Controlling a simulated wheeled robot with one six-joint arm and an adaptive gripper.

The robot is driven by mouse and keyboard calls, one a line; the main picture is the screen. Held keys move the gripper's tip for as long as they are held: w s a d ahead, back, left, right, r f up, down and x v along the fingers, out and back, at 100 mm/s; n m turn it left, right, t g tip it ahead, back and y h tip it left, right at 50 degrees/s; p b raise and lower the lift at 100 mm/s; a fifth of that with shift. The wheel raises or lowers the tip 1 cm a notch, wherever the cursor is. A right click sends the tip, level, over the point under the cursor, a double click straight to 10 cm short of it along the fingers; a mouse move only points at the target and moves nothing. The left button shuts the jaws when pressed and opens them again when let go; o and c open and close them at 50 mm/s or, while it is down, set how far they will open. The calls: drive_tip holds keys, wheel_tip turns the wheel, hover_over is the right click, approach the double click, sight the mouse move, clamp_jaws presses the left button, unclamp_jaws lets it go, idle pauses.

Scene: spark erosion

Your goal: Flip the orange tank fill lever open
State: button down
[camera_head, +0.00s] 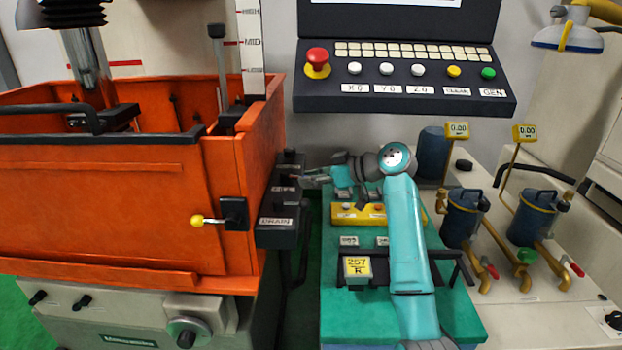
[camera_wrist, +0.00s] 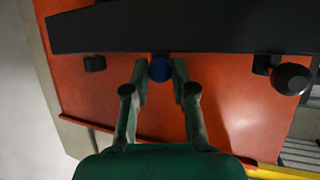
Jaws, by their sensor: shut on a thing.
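The orange tank (camera_head: 120,215) stands at the left of the head view, and its orange wall (camera_wrist: 95,85) fills much of the wrist view. Black blocks (camera_head: 277,234) are on its right side; the front one is labelled DRAIN, and a label further back is too small to read. My gripper (camera_head: 303,178) reaches in from the right at the rear block. In the wrist view my gripper (camera_wrist: 160,80) has its two fingers closed around a blue round knob (camera_wrist: 160,69), which I take to be the fill lever's end. The rest of that lever is hidden.
A black ball knob (camera_wrist: 290,78) sits to the right of the blue one, under a wide black bar (camera_wrist: 185,28). A yellow-tipped lever (camera_head: 197,221) is on the tank's front. The control panel (camera_head: 405,78) is behind my arm; blue filter canisters (camera_head: 462,218) stand right.

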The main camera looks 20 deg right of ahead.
drive_tip(key=shift+s, duration=0.15)
drive_tip(key=c, duration=1)
unclamp_jaws()
drive_tip(key=shift+a, duration=0.1)
drive_tip(key=shift+o, duration=0.2)
drive_tip(key=shift+t, duration=0.3)
drive_tip(key=v, duration=1.2)
drive_tip(key=shift+r, duration=0.1)
